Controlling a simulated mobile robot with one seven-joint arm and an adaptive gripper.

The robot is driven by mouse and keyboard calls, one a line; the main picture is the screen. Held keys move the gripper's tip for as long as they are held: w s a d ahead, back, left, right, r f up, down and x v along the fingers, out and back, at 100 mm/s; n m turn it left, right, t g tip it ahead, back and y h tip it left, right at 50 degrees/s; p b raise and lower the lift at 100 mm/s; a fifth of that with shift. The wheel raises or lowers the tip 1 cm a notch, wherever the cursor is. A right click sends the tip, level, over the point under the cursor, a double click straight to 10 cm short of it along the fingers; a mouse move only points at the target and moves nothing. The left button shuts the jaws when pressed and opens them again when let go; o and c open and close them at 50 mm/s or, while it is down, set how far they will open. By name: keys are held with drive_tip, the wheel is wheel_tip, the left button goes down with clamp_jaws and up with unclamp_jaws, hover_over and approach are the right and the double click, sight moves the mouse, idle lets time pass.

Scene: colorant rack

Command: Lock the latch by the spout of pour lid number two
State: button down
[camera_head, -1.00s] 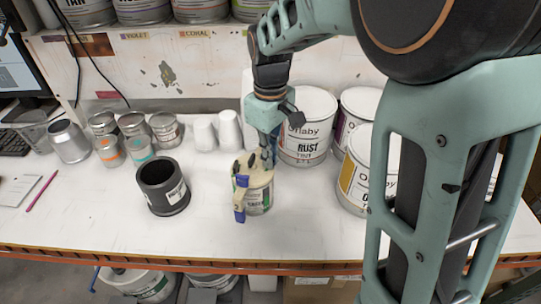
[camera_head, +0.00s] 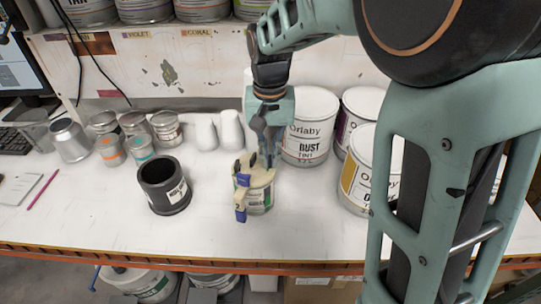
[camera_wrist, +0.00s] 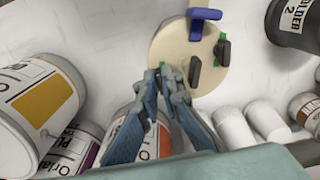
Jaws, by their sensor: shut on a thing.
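A can (camera_head: 257,197) with a cream pour lid (camera_head: 262,177) stands upright near the front middle of the table. A blue piece (camera_head: 240,199) marked 2 is at the lid's front left. In the wrist view the cream lid (camera_wrist: 178,40) carries the blue piece (camera_wrist: 195,24) and two small dark upright pieces, one near its middle (camera_wrist: 195,70) and one by its edge (camera_wrist: 223,50). My gripper (camera_wrist: 168,77) is at the lid's rim away from the blue piece, fingers close together on a small dark green part, mostly hidden. It points down in the head view (camera_head: 269,160).
Large white paint cans (camera_head: 308,130) stand close behind and right. A black holder (camera_head: 165,186) is left of the lidded can. Two white bottles (camera_head: 230,130) stand behind it, and several small tins (camera_head: 135,124) further left. The front table strip is clear.

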drive_tip(key=shift+m, duration=1)
drive_tip(key=c, duration=2.1)
unclamp_jaws()
